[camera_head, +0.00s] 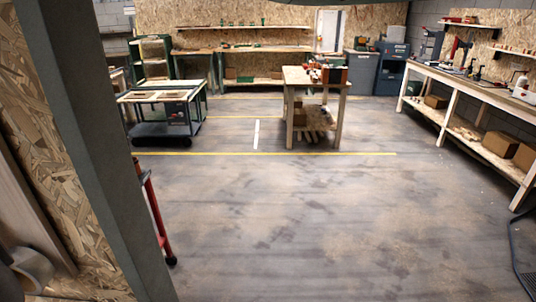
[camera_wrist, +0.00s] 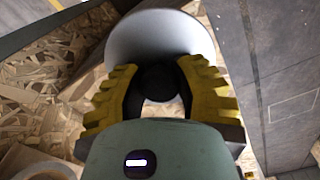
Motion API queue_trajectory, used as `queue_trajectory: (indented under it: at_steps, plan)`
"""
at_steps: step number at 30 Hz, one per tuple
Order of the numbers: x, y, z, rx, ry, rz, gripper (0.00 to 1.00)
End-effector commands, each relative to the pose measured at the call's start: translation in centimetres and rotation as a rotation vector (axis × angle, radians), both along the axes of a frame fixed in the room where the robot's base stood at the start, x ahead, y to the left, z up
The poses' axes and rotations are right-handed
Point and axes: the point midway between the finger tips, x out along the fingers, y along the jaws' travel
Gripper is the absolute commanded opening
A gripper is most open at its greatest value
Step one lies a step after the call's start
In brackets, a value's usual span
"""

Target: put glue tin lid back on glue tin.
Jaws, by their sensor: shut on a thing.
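My gripper (camera_wrist: 158,88), with yellow ribbed fingers, is shut on the dark knob (camera_wrist: 158,80) of a pale grey round disc in the wrist view. This disc looks like the glue tin lid (camera_wrist: 160,30); its lower part is hidden behind the fingers. I cannot make out the glue tin for sure in either view. A pale curved rim (camera_wrist: 36,158) shows at the lower left of the wrist view, cut off by the frame; I cannot tell what it belongs to. My gripper cannot be made out in the head view.
Chipboard (camera_wrist: 40,95) lies left of and behind the lid in the wrist view. In the head view, a grey post (camera_head: 90,150) and chipboard wall stand close on the left. The floor (camera_head: 300,220) is clear ahead. A wooden table (camera_head: 315,78) and a long right-hand bench (camera_head: 470,83) stand beyond.

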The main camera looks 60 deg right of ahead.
Motion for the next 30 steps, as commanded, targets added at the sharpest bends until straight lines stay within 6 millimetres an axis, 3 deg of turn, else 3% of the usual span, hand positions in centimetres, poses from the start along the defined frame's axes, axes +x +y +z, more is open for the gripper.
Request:
queue_trajectory:
  at_steps: [9,14,20,30]
  plan:
    - [2.2,0.5,4.0,-0.001,-0.002,-0.006,0.00]
    - [4.1,0.7,7.5,-0.001,-0.003,-0.010,0.00]
    - [7.3,0.7,14.2,-0.003,-0.005,-0.011,0.00]
    - [12.6,-0.9,27.7,-0.006,-0.004,-0.018,0.00]
